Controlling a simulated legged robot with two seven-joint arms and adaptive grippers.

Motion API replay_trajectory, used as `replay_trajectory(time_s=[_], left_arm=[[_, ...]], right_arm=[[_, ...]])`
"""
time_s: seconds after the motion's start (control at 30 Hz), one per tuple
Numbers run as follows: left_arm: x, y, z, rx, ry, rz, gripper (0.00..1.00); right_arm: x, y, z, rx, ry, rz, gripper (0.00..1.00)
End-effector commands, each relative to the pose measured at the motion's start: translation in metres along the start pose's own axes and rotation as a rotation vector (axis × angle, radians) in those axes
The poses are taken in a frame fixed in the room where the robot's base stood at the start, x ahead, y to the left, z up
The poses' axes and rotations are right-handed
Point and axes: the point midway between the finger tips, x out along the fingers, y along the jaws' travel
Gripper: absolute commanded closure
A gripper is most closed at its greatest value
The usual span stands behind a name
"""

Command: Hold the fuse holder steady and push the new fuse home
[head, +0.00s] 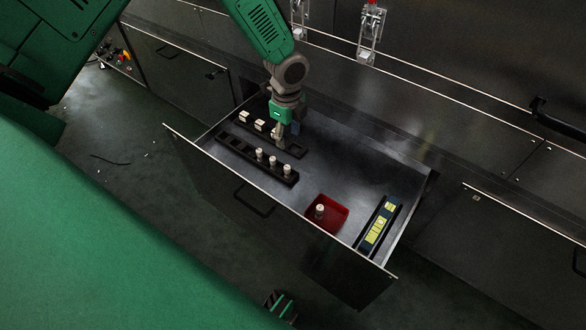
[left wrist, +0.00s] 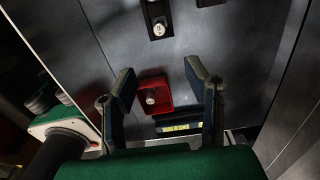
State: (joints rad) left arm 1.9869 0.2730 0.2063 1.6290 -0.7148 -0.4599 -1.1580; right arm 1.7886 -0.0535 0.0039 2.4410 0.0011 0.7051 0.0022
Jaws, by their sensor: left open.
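My left gripper (head: 287,138) is over the open drawer, close to the rear black rack, and hides part of it. In the left wrist view the fingers of my left gripper (left wrist: 160,82) are spread apart with nothing between them. A red tray (head: 338,224) holds one upright white fuse (head: 319,211); this tray also shows beyond the fingers in the left wrist view (left wrist: 164,105). The front black rack (head: 233,150) holds several white fuses (head: 273,161). Two pale fittings (head: 370,28) hang on the back wall; I cannot tell which thing is the fuse holder. I cannot make out my right gripper.
A dark blue and yellow device (head: 378,226) lies at the drawer's right end. White blocks (head: 260,125) sit on the rear rack. The drawer (head: 310,262) has thin raised walls. Its floor between the racks and the device is mostly clear. A black handle (head: 555,122) juts out at right.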

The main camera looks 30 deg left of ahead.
Motion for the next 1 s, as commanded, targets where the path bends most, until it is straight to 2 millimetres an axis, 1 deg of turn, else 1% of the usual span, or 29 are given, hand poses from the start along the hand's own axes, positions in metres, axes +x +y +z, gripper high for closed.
replay_trajectory(time_s=[0.03,0.13,0.27,0.37,0.43,0.6,0.7,0.87,0.97,1.0], left_arm=[[0.011,0.0,0.002,-0.002,0.002,0.001,0.57],[0.02,0.0,0.002,-0.003,0.002,0.001,0.57],[0.031,0.001,-0.001,-0.002,-0.003,0.002,0.57],[0.048,0.0,-0.003,-0.001,-0.006,0.003,0.57],[0.063,0.001,-0.004,-0.001,-0.008,0.004,0.57],[0.093,0.001,-0.002,-0.002,-0.004,0.003,0.57],[0.103,0.0,-0.001,-0.003,-0.002,0.001,0.57],[0.11,0.001,0.001,-0.002,0.0,0.001,0.57],[0.12,0.002,0.0,-0.002,-0.002,0.001,0.57],[0.126,0.002,-0.001,-0.002,-0.002,0.001,0.57]], right_arm=[[0.011,-0.001,0.0,-0.001,0.0,-0.001,0.57],[0.019,-0.001,0.001,-0.002,0.001,-0.001,0.57],[0.025,-0.001,0.001,-0.002,0.001,-0.001,0.57],[0.031,-0.001,0.001,-0.002,0.001,-0.001,0.57],[0.036,-0.001,0.001,-0.002,0.001,-0.001,0.57],[0.047,-0.001,0.002,-0.001,0.001,0.0,0.57],[0.049,-0.001,0.002,-0.001,0.001,0.0,0.57],[0.052,-0.001,0.002,-0.001,0.001,-0.001,0.57],[0.058,-0.001,0.003,-0.002,0.001,-0.001,0.57],[0.062,-0.001,0.003,-0.002,0.001,-0.001,0.57]])
